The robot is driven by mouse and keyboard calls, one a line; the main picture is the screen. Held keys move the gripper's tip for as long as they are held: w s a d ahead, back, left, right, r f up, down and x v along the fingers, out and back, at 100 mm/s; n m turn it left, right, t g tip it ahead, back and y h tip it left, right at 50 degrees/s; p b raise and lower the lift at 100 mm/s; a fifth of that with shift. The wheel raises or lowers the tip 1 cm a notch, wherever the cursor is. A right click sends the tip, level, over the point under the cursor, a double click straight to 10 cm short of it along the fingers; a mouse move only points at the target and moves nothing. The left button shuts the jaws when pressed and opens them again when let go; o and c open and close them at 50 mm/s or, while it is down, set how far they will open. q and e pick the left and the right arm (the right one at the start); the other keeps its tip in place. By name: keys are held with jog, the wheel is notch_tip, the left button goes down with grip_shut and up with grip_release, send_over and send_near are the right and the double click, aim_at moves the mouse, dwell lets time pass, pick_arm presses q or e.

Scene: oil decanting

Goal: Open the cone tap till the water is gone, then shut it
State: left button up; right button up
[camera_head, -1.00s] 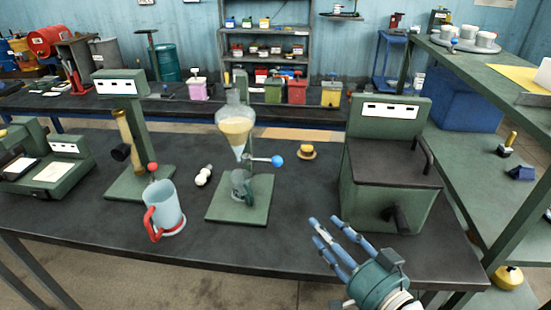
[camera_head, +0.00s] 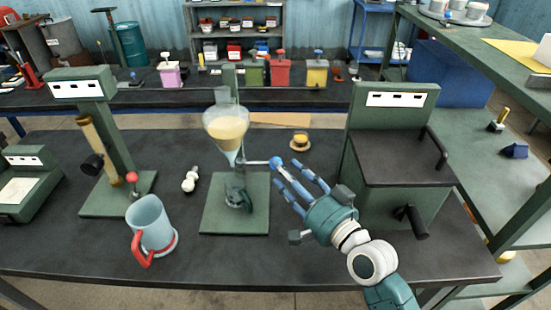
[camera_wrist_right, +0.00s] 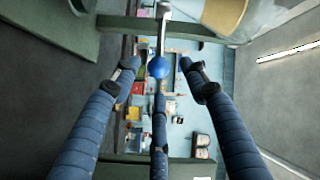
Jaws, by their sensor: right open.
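The glass cone (camera_head: 227,130) stands on a green stand (camera_head: 235,215) and holds a cream-yellow liquid. Its tap lever runs to the right and ends in a blue ball (camera_head: 275,162). A small glass vessel (camera_head: 240,197) stands on the stand's base below the cone. My right gripper (camera_head: 293,180) is open, with its fingers reaching up to the blue ball. In the right wrist view the blue ball (camera_wrist_right: 159,68) sits between the spread fingertips. I cannot tell whether any finger touches it. My left gripper is not in view.
A light blue jug with a red handle (camera_head: 151,230) stands at the front left. A yellow-topped knob (camera_head: 300,140) and a white bulb-shaped item (camera_head: 190,180) lie on the dark table.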

aim_at(265, 163)
jog(key=x, duration=0.3)
jog(key=shift+w, duration=0.2)
jog(key=shift+p+x, duration=0.3)
jog(key=shift+x, duration=0.6)
jog(key=shift+f, duration=0.1)
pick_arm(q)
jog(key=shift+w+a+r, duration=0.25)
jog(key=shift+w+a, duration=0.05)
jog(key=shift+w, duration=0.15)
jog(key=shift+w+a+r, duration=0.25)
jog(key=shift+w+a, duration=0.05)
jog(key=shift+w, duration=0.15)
pick_arm(e)
grip_shut()
